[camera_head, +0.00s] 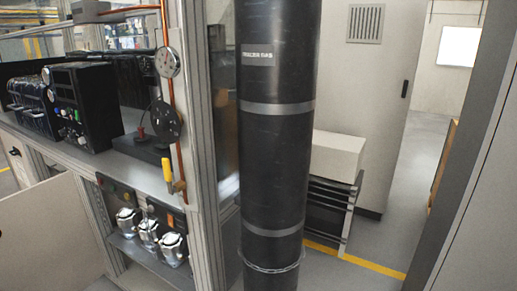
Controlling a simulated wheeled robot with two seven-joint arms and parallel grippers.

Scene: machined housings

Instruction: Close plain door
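A plain pale panel (48,240), which looks like an open door, stands at the lower left. It juts out from beside the lower shelf of the workbench, and its left and lower parts are cut off by the picture edge. A tall grey cabinet front (368,110) with a vent and a dark handle stands at the back and looks shut. I cannot tell for certain which one is the plain door. Neither of my grippers is in view.
A thick black cylinder (275,150) with grey bands and a chain stands upright in the centre. The workbench (139,160) holds dark instruments, gauges and a copper pipe. Silver housings (148,233) sit on its lower shelf. Floor shows behind at right, beside a grey panel (485,200).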

